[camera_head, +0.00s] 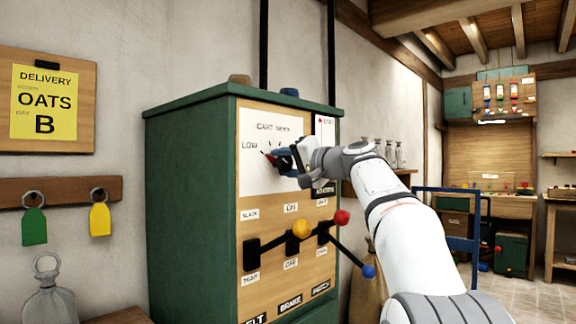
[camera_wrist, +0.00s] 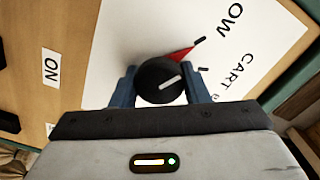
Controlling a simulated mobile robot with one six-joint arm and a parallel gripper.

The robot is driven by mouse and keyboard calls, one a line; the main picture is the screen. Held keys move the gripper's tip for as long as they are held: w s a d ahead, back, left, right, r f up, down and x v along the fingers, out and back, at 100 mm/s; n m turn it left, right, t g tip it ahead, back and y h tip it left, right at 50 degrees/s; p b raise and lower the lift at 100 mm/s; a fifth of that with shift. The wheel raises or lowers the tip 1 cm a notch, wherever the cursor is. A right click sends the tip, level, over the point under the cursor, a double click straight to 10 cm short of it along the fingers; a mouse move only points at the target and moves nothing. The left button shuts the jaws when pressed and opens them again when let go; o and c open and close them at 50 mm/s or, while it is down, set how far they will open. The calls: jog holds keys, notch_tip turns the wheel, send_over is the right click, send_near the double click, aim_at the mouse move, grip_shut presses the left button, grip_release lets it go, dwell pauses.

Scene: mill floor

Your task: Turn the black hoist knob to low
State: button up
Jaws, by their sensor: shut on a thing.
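The black hoist knob (camera_wrist: 160,81) sits on a white plate (camera_wrist: 120,40) in the wrist view, with a white line on its face. A red pointer (camera_wrist: 182,56) sticks out from it toward the upper right, its tip close to a black tick on the side of the partly cut-off LOW label (camera_wrist: 230,20). My gripper (camera_wrist: 162,88) is shut on the knob, one blue finger on each side. In the head view, my gripper (camera_head: 285,160) covers most of the knob; the red pointer (camera_head: 269,156) points toward LOW (camera_head: 250,146).
The plate is on a green cabinet (camera_head: 190,200). Below my gripper, levers with a yellow ball (camera_head: 301,229), a red ball (camera_head: 342,217) and a blue ball (camera_head: 368,271) stick out from the panel. A dark post and a blue rail (camera_head: 447,190) stand farther right.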

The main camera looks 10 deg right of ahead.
jog(key=o, duration=1)
jog(key=shift+c, duration=0.2)
jog(key=shift+s+d, duration=0.1)
jog(key=v, duration=0.7)
jog(key=shift+s+d, duration=0.2)
